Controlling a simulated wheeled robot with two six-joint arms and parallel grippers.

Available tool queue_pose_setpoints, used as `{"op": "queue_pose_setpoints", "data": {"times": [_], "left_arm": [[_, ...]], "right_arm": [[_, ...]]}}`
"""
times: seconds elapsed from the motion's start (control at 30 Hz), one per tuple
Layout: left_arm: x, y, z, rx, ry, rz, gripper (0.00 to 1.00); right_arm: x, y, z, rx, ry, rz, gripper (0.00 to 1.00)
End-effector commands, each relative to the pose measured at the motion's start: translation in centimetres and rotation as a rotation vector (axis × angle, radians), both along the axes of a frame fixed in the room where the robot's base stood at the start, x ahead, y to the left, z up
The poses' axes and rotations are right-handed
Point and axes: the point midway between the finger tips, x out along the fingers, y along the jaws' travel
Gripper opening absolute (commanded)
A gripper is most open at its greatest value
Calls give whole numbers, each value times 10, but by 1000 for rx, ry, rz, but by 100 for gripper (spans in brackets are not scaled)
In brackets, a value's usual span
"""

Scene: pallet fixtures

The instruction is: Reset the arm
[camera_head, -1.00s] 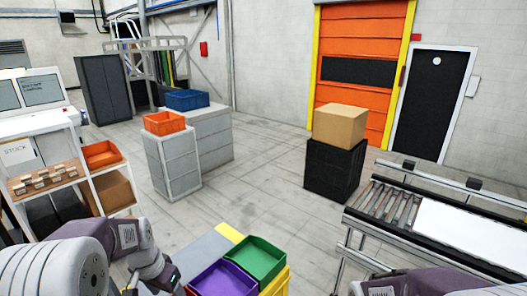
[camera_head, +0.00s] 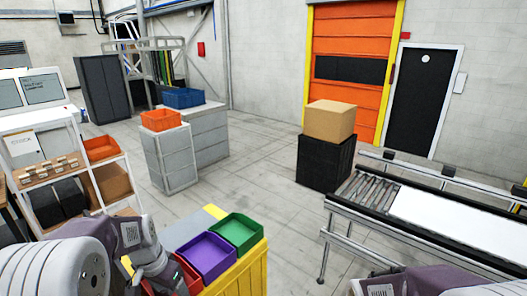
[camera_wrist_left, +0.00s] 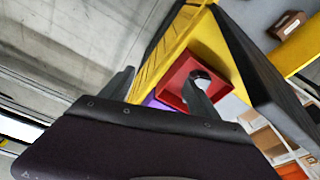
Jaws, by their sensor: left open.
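My left arm comes in at the lower left of the head view. Its wrist is above a yellow stand holding small bins. My left gripper (camera_wrist_left: 158,88) shows in the left wrist view with its two dark fingers apart and nothing between them. The red bin (camera_wrist_left: 171,88) lies beyond one finger, and a small grey thing shows in it, partly hidden. Part of my right arm shows at the bottom right of the head view; its gripper is out of view.
A purple bin (camera_head: 206,258) and a green bin (camera_head: 236,232) sit on the yellow stand (camera_head: 247,272). A conveyor (camera_head: 440,218) stands at the right. A cardboard box (camera_head: 330,120) rests on a black crate (camera_head: 324,163). A white shelf (camera_head: 94,184) stands at the left.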

Motion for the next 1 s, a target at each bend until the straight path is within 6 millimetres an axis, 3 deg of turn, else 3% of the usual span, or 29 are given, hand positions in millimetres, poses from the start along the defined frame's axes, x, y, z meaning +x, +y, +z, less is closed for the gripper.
{"op": "queue_pose_setpoints", "data": {"times": [0.03, 0.23, 0.37, 0.57, 0.73, 0.8, 0.87, 1.0], "left_arm": [[1, -3, -14, 1, -4, -9, 71], [-5, -19, -47, 2, -4, -53, 71], [-17, -33, -83, 5, 8, -91, 71], [-48, -56, -158, 9, 31, -97, 71], [-92, -71, -232, 9, 61, 13, 71], [-112, -71, -245, 6, 74, 112, 71], [-122, -69, -243, 2, 81, 203, 71], [-119, -68, -245, -14, 57, 339, 71]], "right_arm": [[0, 0, -15, 0, 0, 0, 100], [1, 0, -52, 0, 0, 0, 100], [1, 0, -86, 0, 0, 0, 100], [1, 1, -151, 0, 0, 0, 100], [1, 1, -206, 0, 1, 0, 100], [1, 1, -209, 0, 1, 0, 100], [1, 1, -200, 0, 1, 0, 100], [2, 1, -198, 0, -1, 0, 100]]}}
